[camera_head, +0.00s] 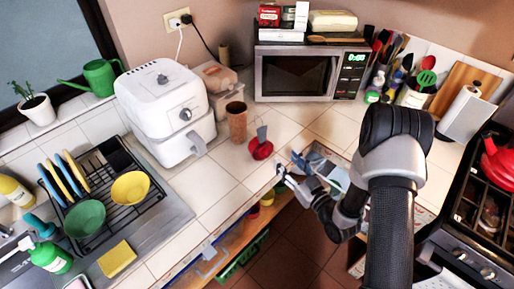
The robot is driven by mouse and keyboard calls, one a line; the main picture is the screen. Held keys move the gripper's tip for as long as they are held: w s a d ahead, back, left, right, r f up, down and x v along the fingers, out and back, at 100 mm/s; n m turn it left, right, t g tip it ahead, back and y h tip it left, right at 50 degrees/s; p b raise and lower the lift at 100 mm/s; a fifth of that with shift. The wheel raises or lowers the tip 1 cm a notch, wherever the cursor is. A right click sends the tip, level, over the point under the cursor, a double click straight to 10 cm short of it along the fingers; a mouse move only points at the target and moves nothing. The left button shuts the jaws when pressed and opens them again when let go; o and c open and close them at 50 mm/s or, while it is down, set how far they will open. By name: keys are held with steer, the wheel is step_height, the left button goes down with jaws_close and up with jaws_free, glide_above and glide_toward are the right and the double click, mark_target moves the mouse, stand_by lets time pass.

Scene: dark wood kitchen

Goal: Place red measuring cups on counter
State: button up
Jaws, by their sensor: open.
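The red measuring cups (261,149) stand on the tiled counter (222,185) between the brown cup and the counter's front edge. A grey handle sticks up from them. My gripper (289,169) is open, just to the right of and nearer the front edge than the red cups. It is apart from them, and nothing shows between its fingers. My arm comes in from the lower right and hides part of the counter corner.
A white air fryer (165,108) stands at left and a brown cup (237,122) behind the red cups. A microwave (308,75) is at the back. A dish rack (108,190) is at left, a stove (478,220) at right. Bare tiles lie left of the red cups.

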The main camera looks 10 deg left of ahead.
mark_target(262, 134)
steer(key=b+x, duration=0.1)
steer(key=x, duration=1.1)
steer(key=shift+a, duration=0.1)
steer(key=shift+b+x, duration=0.55)
steer(key=shift+x, duration=2.1)
steer(key=shift+f, duration=0.1)
steer(key=shift+c, duration=0.3)
jaws_close()
